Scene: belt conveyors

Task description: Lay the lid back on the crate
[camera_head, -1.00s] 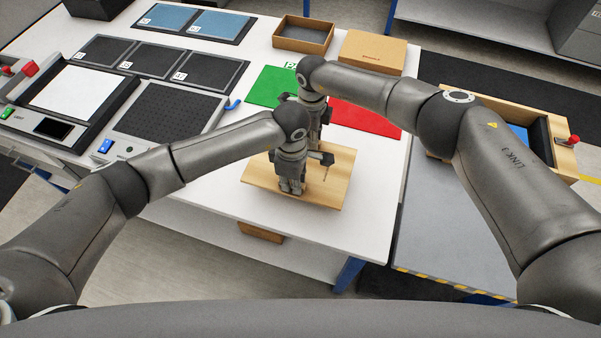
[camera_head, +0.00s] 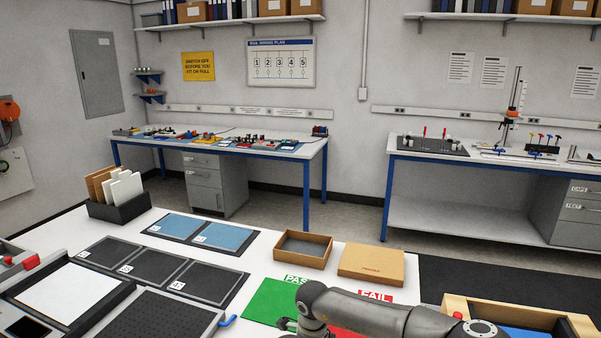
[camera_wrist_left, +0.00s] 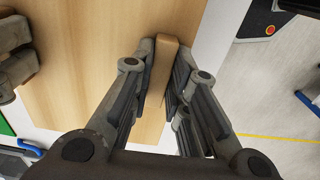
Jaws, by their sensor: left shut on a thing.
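The lid (camera_wrist_left: 95,55) is a pale wooden board with a raised wooden bar (camera_wrist_left: 164,68) as its handle, seen in the left wrist view. My left gripper (camera_wrist_left: 163,85) is shut on that bar, one finger on each side. Part of my right gripper (camera_wrist_left: 14,60) shows over the board at the left edge of that view; how far its fingers are closed is unclear. An open wooden crate (camera_head: 575,322) with blue inside stands at the lower right of the head view, partly cut off. The lid is below the head view's frame.
On the white table are a green pad (camera_head: 268,303), a red pad, an open cardboard box (camera_head: 303,250), a closed box (camera_head: 371,263), dark trays (camera_head: 152,268) and blue trays (camera_head: 205,233). White table surface and floor show beside the lid in the wrist view.

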